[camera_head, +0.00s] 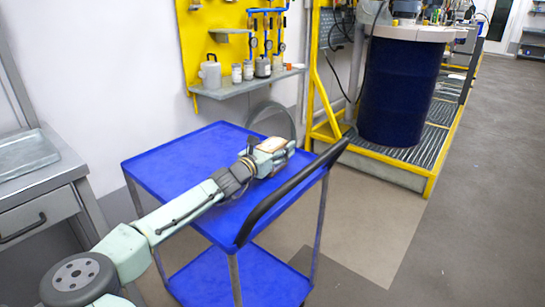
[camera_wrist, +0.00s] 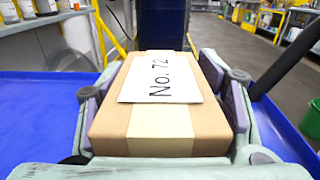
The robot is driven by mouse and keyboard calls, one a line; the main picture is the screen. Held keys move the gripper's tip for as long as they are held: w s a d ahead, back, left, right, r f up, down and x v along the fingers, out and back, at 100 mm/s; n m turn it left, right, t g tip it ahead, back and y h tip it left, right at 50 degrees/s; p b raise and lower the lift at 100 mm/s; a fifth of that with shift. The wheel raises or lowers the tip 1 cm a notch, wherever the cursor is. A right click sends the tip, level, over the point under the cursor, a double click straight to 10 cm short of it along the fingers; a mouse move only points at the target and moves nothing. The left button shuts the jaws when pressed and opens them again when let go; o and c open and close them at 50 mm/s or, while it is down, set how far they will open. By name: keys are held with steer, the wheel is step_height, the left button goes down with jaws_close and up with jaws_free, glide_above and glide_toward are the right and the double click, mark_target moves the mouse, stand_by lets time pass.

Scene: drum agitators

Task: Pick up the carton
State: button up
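The carton (camera_wrist: 165,115) is a brown box with pale tape and a white label reading "No. 72". It fills the middle of the wrist view, between the two fingers of my gripper (camera_wrist: 163,80). The grey-purple pads lie against its left and right sides, so the gripper looks shut on it. In the head view my gripper (camera_head: 272,152) is over the right part of the blue cart's top (camera_head: 180,160). There the carton (camera_head: 271,144) is mostly hidden by the fingers. I cannot tell whether its underside touches the cart.
The cart's black handle (camera_head: 290,195) rises at its right end. A grey shelf (camera_head: 245,82) with jars and a jug is on the wall behind. A dark blue drum (camera_head: 398,90) stands on a yellow-edged platform. Most of the cart top is bare.

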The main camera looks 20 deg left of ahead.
steer(key=c, duration=1)
steer(key=shift+r, duration=0.1)
